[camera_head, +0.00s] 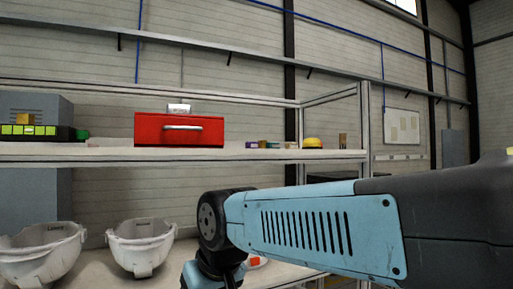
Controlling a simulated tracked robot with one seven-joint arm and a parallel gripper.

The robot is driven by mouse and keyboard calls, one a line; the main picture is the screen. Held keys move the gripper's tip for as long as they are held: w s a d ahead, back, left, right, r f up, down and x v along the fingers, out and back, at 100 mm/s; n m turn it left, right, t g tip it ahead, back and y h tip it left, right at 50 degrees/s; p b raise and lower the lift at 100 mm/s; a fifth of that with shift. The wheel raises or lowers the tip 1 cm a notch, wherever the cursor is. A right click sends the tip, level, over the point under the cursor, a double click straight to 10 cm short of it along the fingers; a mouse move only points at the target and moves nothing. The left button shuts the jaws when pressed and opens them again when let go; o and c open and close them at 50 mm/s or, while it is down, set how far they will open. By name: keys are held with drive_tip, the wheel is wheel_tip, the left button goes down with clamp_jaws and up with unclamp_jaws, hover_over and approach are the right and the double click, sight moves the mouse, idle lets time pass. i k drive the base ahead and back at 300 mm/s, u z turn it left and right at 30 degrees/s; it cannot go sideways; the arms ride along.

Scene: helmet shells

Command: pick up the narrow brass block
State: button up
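A small, narrow, upright brass-brown block (342,140) stands near the right end of the upper shelf; it looks like the narrow brass block. A wider yellow-gold block (25,118) sits at the far left, on or behind a dark item with bright green squares. My blue and dark grey arm reaches in from the right, below the upper shelf, and bends down at the bottom of the picture. My gripper is outside the picture, so its opening and anything in it are hidden.
The upper shelf (110,154) holds a red box with a handle (180,130), a yellow round item (312,142) and small coloured blocks (262,144). Two white helmet shells (141,246) rest below at left. A shelf post (364,130) stands right of the brass-brown block.

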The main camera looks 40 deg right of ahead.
sight(262, 144)
drive_tip(key=z, duration=1.6)
drive_tip(key=k, duration=1.65)
drive_tip(key=u, duration=0.4)
drive_tip(key=i, duration=1)
